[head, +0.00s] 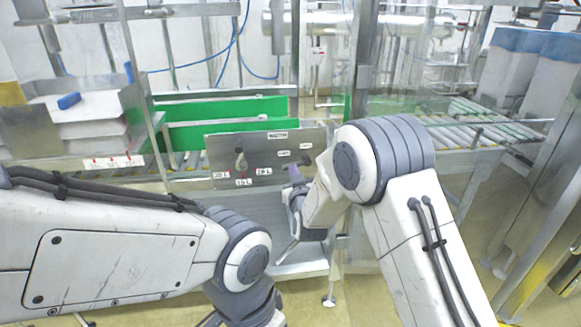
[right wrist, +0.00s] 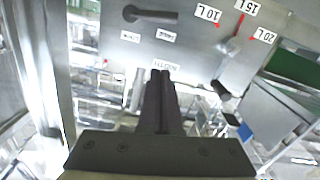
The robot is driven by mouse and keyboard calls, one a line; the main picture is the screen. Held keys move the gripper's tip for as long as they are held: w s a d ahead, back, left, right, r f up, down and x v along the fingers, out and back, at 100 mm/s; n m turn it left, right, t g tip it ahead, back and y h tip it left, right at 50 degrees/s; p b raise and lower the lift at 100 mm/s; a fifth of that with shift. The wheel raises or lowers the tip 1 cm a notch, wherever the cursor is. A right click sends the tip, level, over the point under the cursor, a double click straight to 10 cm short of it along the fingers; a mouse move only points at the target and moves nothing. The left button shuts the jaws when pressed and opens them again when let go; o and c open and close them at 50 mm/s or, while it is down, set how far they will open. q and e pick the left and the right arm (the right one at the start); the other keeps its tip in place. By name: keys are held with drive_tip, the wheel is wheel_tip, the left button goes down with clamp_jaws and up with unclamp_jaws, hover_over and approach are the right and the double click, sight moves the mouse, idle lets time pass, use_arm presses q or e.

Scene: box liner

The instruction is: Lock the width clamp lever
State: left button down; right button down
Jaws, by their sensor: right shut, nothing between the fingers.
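A grey metal panel (head: 222,147) stands in the middle of the head view and fills the top of the right wrist view, upside down. On it a dark lever (right wrist: 152,15) lies nearly level beside small white labels that I cannot read. A metal selector handle (head: 240,160) sits by the labels 10 L, 15 L and 20 L; it also shows in the right wrist view (right wrist: 229,55). My right gripper (right wrist: 161,74) is shut and empty, its tips by the panel's lower-picture edge, apart from the lever. In the head view, the right gripper (head: 294,178) partly hides the panel's right end. My left gripper is out of view.
Green guide walls (head: 225,130) stand behind the panel. A roller conveyor (head: 465,122) runs to the right. A metal upright (head: 145,75) stands left of the panel.

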drive_tip(key=w+a+f, duration=0.1)
drive_tip(key=w+f, duration=0.3)
drive_tip(key=w, duration=0.6)
drive_tip(key=shift+w+a+f+b, duration=0.15)
drive_tip(key=shift+w+f+b, duration=0.05)
drive_tip(key=shift+w+b, duration=0.15)
drive_tip(key=shift+a+f+n+b, duration=0.1)
drive_tip(key=shift+f+n+b, duration=0.35)
drive_tip(key=shift+n, duration=0.35)
drive_tip(key=d+f+n+b, duration=0.4)
drive_tip(key=f+n, duration=0.2)
drive_tip(key=n, duration=0.7)
drive_tip(key=shift+w+f+t, duration=0.2)
drive_tip(key=shift+w+t, duration=0.1)
drive_tip(key=shift+w, duration=0.05)
drive_tip(key=shift+d, duration=0.1)
idle(0.3)
idle(0.5)
